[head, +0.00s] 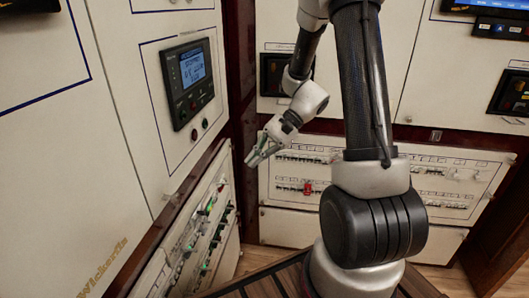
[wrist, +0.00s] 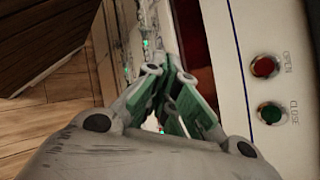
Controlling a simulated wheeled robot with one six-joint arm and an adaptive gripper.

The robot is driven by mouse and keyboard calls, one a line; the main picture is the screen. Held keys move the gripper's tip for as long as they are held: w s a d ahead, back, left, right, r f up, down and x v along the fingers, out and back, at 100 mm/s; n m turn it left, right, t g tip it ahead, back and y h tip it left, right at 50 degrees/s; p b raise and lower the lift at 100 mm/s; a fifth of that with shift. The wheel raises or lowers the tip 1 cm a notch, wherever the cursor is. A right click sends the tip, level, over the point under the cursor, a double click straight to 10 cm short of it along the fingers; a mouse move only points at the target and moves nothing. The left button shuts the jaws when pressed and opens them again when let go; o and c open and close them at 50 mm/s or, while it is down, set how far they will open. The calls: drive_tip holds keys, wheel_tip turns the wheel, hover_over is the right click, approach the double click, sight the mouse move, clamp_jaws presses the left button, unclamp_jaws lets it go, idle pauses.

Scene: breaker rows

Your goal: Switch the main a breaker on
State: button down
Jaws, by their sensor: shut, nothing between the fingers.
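My gripper (head: 256,156) is shut and empty in the head view, in front of the corner where the left cabinet meets the back wall. In the wrist view its green-padded fingers (wrist: 172,72) come together at their tips. Rows of breakers (head: 208,225) with green marks sit on the low left panel, below and left of my gripper. Part of a breaker row (wrist: 140,40) shows beyond the fingers in the wrist view. More breaker rows (head: 310,187), one with a red piece, are on the back panel. Labels are too small to read, so I cannot tell which is main a.
A display unit (head: 190,80) is on the left cabinet. A red OPEN button (wrist: 265,67) and a green CLOSE button (wrist: 271,113) are right of my fingers in the wrist view. A dark red post (head: 240,110) stands in the corner. Wooden floor (wrist: 40,115) lies below.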

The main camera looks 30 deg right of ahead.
drive_tip(key=s+r+n+h, duration=0.1)
drive_tip(key=s+r, duration=0.1)
drive_tip(key=s+d+r+n+h, duration=0.1)
drive_tip(key=s+r, duration=0.1)
drive_tip(key=shift+d+r+n+h, duration=0.1)
drive_tip(key=shift+n+h, duration=0.2)
idle(0.3)
drive_tip(key=s+d+r+n+h, duration=0.2)
drive_tip(key=s+d+n+h, duration=0.25)
drive_tip(key=s+d, duration=0.3)
drive_tip(key=s+d+r+n+t+h, duration=0.1)
drive_tip(key=s+r+n+t+h, duration=0.2)
drive_tip(key=r, duration=0.7)
drive_tip(key=shift+s+d+t+h, duration=0.35)
drive_tip(key=shift+s+t, duration=0.55)
drive_tip(key=shift+t, duration=0.3)
